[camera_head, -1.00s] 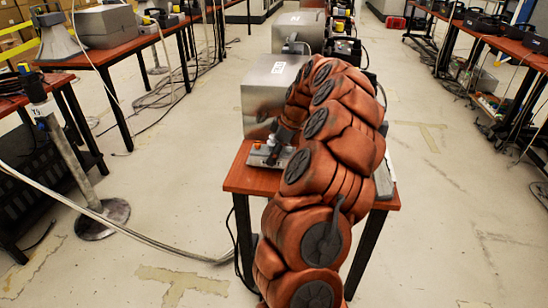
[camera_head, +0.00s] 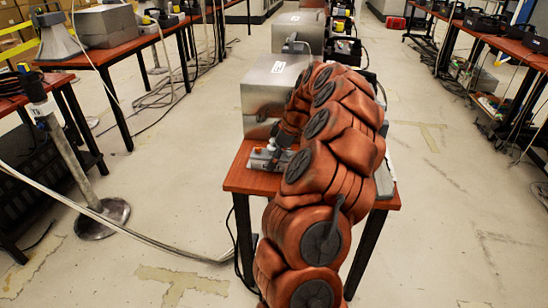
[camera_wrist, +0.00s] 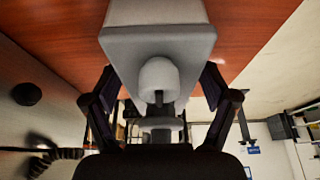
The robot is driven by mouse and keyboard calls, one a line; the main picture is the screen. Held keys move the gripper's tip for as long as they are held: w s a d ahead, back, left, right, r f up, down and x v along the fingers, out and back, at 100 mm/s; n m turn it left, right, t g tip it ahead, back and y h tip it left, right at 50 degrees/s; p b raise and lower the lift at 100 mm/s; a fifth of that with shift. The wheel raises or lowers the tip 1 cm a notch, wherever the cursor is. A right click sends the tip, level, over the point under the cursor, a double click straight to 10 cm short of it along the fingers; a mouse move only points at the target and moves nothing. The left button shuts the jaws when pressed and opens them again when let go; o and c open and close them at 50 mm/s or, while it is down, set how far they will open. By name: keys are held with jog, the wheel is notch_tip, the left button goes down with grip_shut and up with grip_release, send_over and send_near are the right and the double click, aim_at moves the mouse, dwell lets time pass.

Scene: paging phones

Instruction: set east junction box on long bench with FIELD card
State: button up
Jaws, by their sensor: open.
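A pale grey box (camera_wrist: 158,45) with a rounded fitting (camera_wrist: 159,78) on its near face fills the top middle of the wrist view, over a red-brown tabletop. I cannot tell whether it is the east junction box. My gripper (camera_wrist: 160,108) is open, its dark fingers on either side of the fitting; contact is not clear. In the head view, my gripper (camera_head: 276,150) is at a small grey device (camera_head: 262,160) on the near table, and my arm hides part of it. No FIELD card can be read, and I cannot tell which bench is the long one.
A shiny metal case (camera_head: 268,95) stands behind the device on the near table (camera_head: 236,180). Benches with equipment line the left (camera_head: 95,58) and right (camera_head: 500,45). A post on a round base (camera_head: 103,218) and loose cables are on the left floor. The right aisle is mostly clear.

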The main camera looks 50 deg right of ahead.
jog(key=v, duration=1.2)
jog(key=shift+w+r+p, duration=0.1)
jog(key=shift+r+p, duration=0.15)
jog(key=shift+p, duration=0.15)
jog(key=s+a+r+g, duration=0.2)
jog(key=a+g, duration=0.1)
jog(key=a, duration=2.7)
jog(key=s+a+f+m+g+h, duration=0.1)
jog(key=s+a+f+m+g, duration=0.2)
jog(key=s+a, duration=0.7)
jog(key=s+f+m+h, duration=0.1)
jog(key=s+f+m, duration=0.3)
jog(key=s, duration=1)
notch_tip(320, 180, down, 2)
jog(key=shift+f+g+h, duration=0.1)
jog(key=shift+g+h, duration=0.2)
